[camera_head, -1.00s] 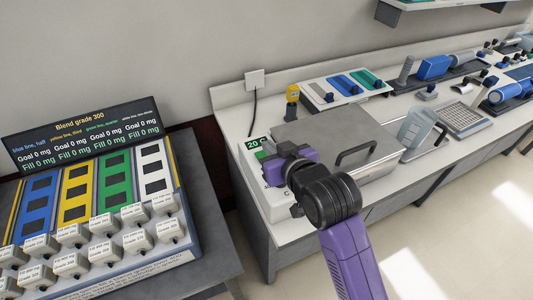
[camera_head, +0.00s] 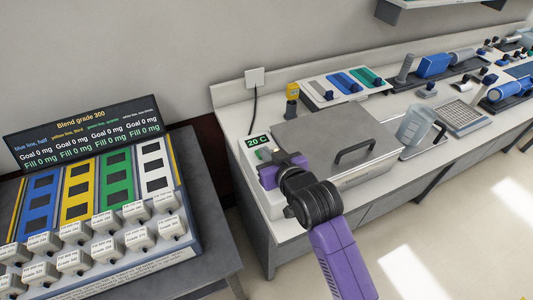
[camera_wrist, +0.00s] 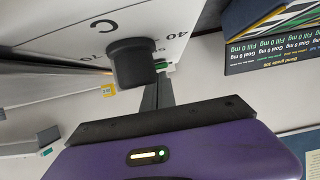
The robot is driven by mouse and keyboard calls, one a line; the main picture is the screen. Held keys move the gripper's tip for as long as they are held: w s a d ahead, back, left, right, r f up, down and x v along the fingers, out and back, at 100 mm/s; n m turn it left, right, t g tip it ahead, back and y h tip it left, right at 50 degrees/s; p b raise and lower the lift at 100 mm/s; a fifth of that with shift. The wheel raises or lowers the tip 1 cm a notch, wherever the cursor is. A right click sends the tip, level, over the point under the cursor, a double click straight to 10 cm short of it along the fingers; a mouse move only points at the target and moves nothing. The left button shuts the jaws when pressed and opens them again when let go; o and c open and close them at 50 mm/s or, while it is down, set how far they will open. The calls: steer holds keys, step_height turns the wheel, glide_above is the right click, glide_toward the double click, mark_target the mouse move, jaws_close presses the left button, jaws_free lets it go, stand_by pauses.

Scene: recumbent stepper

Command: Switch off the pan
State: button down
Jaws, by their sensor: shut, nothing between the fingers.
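The pan is a grey-lidded box (camera_head: 325,135) with a black handle on the bench. Its white control panel (camera_head: 262,198) is at its left end, with a display (camera_head: 258,141) reading 20 C. In the wrist view a black knob (camera_wrist: 133,62) stands on the white panel (camera_wrist: 60,30), beside printed C, 70 and 40. A small green part (camera_wrist: 162,66) shows just right of the knob, by my fingertips. My gripper (camera_wrist: 158,78) is shut and empty, its dark fingers close to the knob and green part; contact cannot be told. In the head view my purple hand hides the knob.
A clear jug (camera_head: 413,126) stands right of the pan. A dispenser with coloured lanes (camera_head: 75,195) stands on the left table, across a gap.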

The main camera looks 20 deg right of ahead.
steer(key=shift+s+f+t+b, duration=0.1)
steer(key=shift+f+t+b, duration=0.2)
steer(key=shift+f+b, duration=0.55)
steer(key=shift+r, duration=0.55)
steer(key=shift+r+p, duration=0.75)
steer(key=shift+p, duration=0.05)
